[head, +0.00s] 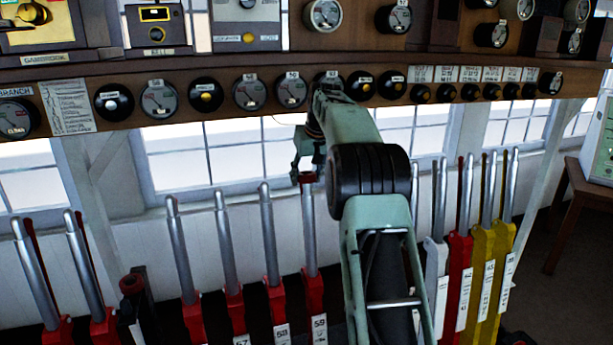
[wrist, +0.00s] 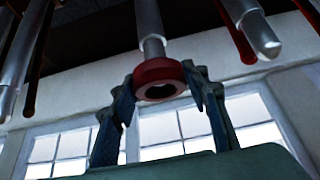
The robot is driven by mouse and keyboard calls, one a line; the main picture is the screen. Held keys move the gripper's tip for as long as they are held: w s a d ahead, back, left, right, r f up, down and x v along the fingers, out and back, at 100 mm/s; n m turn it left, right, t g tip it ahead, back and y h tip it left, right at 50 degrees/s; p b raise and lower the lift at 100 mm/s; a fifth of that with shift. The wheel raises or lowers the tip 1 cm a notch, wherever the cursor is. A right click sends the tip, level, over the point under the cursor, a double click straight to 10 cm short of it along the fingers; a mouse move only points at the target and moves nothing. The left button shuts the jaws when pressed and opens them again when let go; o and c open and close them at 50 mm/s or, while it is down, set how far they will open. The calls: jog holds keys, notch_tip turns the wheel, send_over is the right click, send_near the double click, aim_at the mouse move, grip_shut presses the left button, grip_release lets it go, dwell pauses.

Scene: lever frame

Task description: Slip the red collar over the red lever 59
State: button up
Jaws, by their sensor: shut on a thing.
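The red collar (wrist: 160,70) is a thick ring with a dark hole, held between the two fingers of my gripper (wrist: 161,88) in the wrist view. In the head view my gripper (head: 306,167) points down, with the collar (head: 306,178) at its tips. The silver handle of red lever 59 (head: 309,235) stands directly below the collar. In the wrist view the handle (wrist: 150,22) comes from the top and its tip meets or passes behind the collar's far side. I cannot tell whether the tip is inside the ring.
Neighbouring lever handles stand close on the left (head: 269,235), and more stand to the right behind my arm. A dark post with a red top (head: 132,285) is at lower left. The gauge shelf (head: 215,85) runs behind my gripper, above the windows.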

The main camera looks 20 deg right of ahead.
jog(key=shift+s+f+b, duration=0.15)
jog(key=shift+f+b, duration=0.7)
jog(key=shift+f, duration=0.15)
jog(key=o, duration=1.3)
jog(key=shift+c, duration=0.2)
jog(key=shift+o, duration=0.6)
jog(key=shift+r, duration=0.1)
jog(key=p+v, duration=0.3)
jog(key=v, duration=0.6)
